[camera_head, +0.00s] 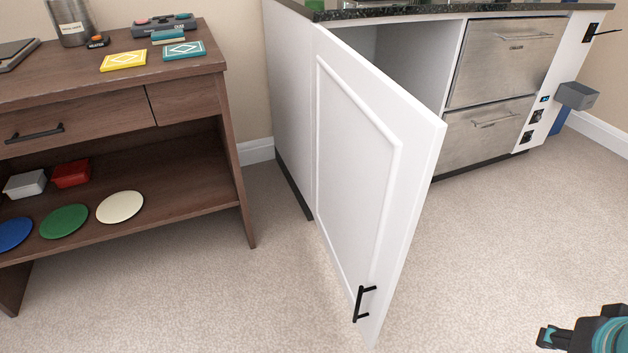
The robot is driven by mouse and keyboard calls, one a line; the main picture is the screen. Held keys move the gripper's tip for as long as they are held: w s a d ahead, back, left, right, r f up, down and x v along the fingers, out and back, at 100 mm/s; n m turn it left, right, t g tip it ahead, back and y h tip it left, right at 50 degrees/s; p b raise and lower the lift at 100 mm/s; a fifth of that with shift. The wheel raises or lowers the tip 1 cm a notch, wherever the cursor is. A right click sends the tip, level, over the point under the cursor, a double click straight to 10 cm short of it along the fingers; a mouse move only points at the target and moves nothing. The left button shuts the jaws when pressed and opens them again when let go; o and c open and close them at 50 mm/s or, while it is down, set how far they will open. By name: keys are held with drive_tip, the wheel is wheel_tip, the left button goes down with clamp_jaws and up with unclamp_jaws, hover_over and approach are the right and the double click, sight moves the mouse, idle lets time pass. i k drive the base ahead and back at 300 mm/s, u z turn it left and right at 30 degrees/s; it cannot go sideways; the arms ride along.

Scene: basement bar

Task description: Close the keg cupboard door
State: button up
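The keg cupboard door (360,170) is a white panel door that stands wide open, swung out from its left hinge side toward me. A black bar handle (364,304) is near its lower free edge. The white cupboard (407,52) behind it has a dark stone top, and part of its inside shows to the right of the door. My gripper (549,337) is at the bottom right corner, low over the carpet, to the right of the door and apart from it. Only its tip end shows, and I cannot tell whether it is open or shut.
Steel drawers (500,60) stand to the right of the cupboard opening, with a grey box (576,95) on the end panel. A brown wooden table (110,110) with a shelf stands left of the door. Carpet (500,230) right of the door is clear.

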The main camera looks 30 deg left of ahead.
sight(375, 148)
drive_tip(key=u, duration=1.3)
drive_tip(key=i, duration=0.5)
drive_tip(key=u, duration=0.65)
drive_tip(key=k, duration=1.25)
drive_tip(key=z, duration=0.7)
drive_tip(key=i, duration=0.9)
drive_tip(key=u, duration=0.05)
